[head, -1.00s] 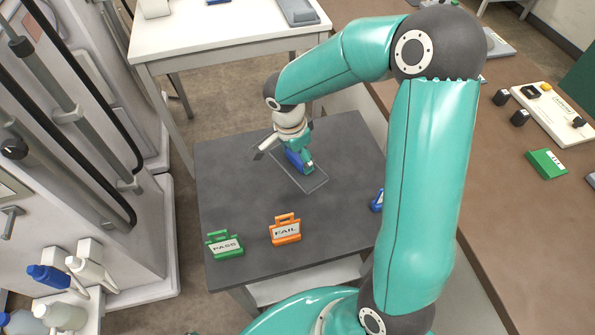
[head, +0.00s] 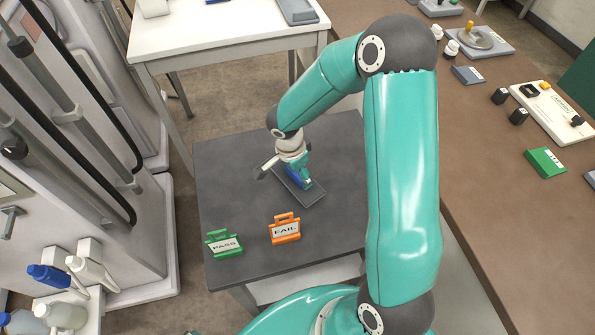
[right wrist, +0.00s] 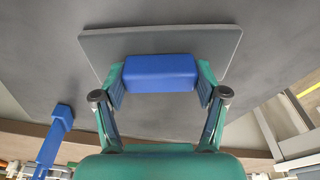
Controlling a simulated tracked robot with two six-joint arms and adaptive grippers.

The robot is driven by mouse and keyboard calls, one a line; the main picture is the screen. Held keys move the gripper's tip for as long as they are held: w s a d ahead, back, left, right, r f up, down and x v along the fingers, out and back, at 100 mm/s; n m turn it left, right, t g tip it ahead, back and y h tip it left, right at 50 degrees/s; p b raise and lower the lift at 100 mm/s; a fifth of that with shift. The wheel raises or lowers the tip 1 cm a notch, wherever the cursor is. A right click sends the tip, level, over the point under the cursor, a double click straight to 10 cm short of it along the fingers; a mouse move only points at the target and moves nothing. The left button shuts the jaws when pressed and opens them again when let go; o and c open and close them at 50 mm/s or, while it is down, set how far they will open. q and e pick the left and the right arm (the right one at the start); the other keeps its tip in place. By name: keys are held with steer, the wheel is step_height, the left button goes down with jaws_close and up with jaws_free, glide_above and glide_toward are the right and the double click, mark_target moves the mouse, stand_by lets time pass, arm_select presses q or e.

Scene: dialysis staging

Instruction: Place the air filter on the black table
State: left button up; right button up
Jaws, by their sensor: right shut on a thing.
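The air filter appears to be a flat dark-grey panel (head: 313,194) with a blue block-shaped handle on top; it also shows in the right wrist view (right wrist: 160,42). My right gripper (head: 301,181) is shut on the blue handle, with a green finger on each side of it in the right wrist view (right wrist: 160,76). The panel is level with, or just over, the middle of the black table (head: 225,175); I cannot tell whether it touches the top. My left gripper is not in view.
A green PASS tag (head: 225,244) and an orange FAIL tag (head: 285,229) stand at the table's front. A brown bench (head: 490,200) is at right, a white table (head: 215,35) behind. The black table's left side is clear.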

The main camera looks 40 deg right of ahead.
mark_target(292, 182)
steer(key=o, duration=1.1)
steer(key=shift+o, duration=0.2)
steer(key=shift+r, duration=0.2)
step_height(292, 182, up, 12)
steer(key=a+b, duration=0.1)
steer(key=shift+a+f, duration=0.2)
steer(key=shift+a, duration=0.2)
steer(key=shift+w, duration=0.1)
